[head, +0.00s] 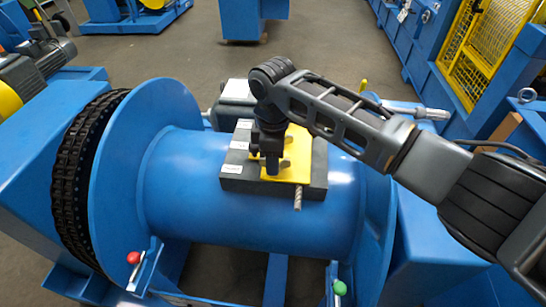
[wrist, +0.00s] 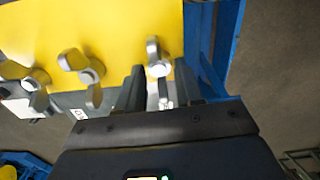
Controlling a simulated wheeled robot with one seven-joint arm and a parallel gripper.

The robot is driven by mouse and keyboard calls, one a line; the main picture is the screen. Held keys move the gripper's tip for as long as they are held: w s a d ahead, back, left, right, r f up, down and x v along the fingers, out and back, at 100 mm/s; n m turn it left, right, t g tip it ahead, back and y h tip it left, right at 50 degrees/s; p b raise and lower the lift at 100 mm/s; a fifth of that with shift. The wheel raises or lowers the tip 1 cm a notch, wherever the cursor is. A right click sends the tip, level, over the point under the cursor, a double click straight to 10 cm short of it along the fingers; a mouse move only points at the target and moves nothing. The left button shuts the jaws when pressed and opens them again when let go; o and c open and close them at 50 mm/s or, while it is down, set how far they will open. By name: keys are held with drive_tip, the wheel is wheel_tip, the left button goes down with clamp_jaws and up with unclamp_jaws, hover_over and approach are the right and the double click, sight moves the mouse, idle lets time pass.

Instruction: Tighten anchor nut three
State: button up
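A yellow plate (head: 298,150) lies on a dark grey block (head: 316,170) on top of a blue drum (head: 210,190). The wrist view shows three grey wing nuts in a row on the yellow plate (wrist: 120,25): a left one (wrist: 28,80), a middle one (wrist: 85,70) and a right one (wrist: 158,66). I cannot read which is number three. My gripper (head: 272,172) points down at the plate's near end. In the wrist view my gripper (wrist: 160,90) is open, its fingers on either side of the right nut's lower wing, with a gap visible.
A cable end (head: 298,198) sticks out of the block's near side. A black chain (head: 80,175) runs around the drum's left side. A red-knobbed lever (head: 134,260) and a green-knobbed lever (head: 339,288) stand in front. Yellow mesh guarding (head: 480,35) is at the back right.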

clamp_jaws()
idle(0.3)
drive_tip(key=shift+r+m+p, duration=0.1)
drive_tip(key=shift+m+p, duration=0.2)
drive_tip(key=shift+p, duration=0.15)
unclamp_jaws()
